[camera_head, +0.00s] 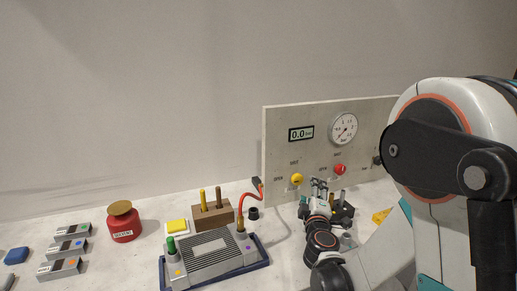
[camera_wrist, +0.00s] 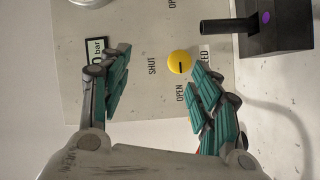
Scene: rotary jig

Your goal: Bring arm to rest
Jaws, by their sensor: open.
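My gripper (camera_head: 319,186) is in front of the upright panel (camera_head: 380,110), on the right side of the worktop. In the wrist view my gripper (camera_wrist: 162,62) is open, with nothing between its teal-padded fingers. The yellow knob (camera_wrist: 180,62) shows beyond the fingers, nearer the right one, and appears apart from them. Its dark mark lies on the side of the OPEN label. The head view shows the yellow knob (camera_head: 297,179) left of my gripper and the red knob (camera_head: 341,169) right of it. My arm is folded down at the right.
A wooden holder (camera_head: 226,214), a red canister (camera_head: 123,225) and grey modules (camera_head: 60,268) stand farther left. A black box (camera_wrist: 280,25) is close in the wrist view.

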